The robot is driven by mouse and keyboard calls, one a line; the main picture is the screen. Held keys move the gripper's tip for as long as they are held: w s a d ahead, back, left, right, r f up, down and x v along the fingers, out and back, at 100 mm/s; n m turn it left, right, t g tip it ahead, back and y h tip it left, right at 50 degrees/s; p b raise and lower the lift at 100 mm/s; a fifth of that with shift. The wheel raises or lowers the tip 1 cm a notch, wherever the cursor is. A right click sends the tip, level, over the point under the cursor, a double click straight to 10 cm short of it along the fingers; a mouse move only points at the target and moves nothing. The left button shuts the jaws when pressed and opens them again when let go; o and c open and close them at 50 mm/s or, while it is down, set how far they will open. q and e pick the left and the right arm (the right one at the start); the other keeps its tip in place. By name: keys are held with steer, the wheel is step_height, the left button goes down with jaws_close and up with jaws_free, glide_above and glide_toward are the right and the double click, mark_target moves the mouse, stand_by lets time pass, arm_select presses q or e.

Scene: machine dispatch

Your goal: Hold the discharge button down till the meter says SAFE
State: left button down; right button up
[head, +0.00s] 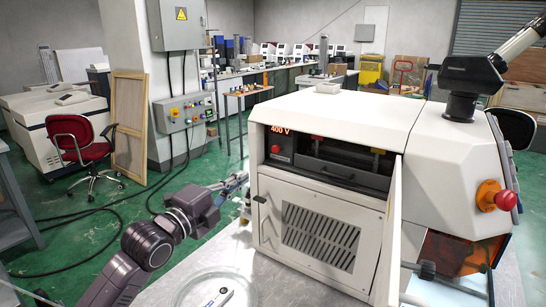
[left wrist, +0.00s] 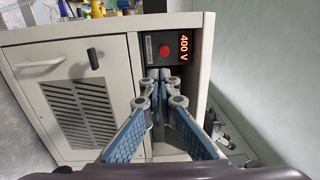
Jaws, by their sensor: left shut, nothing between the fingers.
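The white machine (head: 335,115) has an open bay with a dark panel at its left end. The meter (head: 281,128) there reads 400 V in orange digits, and it also shows in the left wrist view (left wrist: 183,48). The red discharge button (head: 275,149) sits just below the meter; in the left wrist view the button (left wrist: 164,50) is beside the digits, uncovered. My left gripper (head: 242,178) is left of the machine's front, apart from the button. In the left wrist view its shut, empty fingertips (left wrist: 159,73) appear just below the button. My right gripper is not in view.
An open door panel (head: 388,240) stands out at the bay's right. A round clear dish (head: 215,290) with a small tool lies on the table in front. A vented lower door (head: 318,235) is closed.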

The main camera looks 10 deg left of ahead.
arm_select(q)
steer(key=p, duration=0.2)
glide_toward(276, 149)
steer(key=f+p+x, duration=0.1)
steer(key=p+x, duration=0.1)
steer(key=x, duration=0.5)
steer(key=shift+f+p, duration=0.2)
steer(key=shift+p, duration=0.2)
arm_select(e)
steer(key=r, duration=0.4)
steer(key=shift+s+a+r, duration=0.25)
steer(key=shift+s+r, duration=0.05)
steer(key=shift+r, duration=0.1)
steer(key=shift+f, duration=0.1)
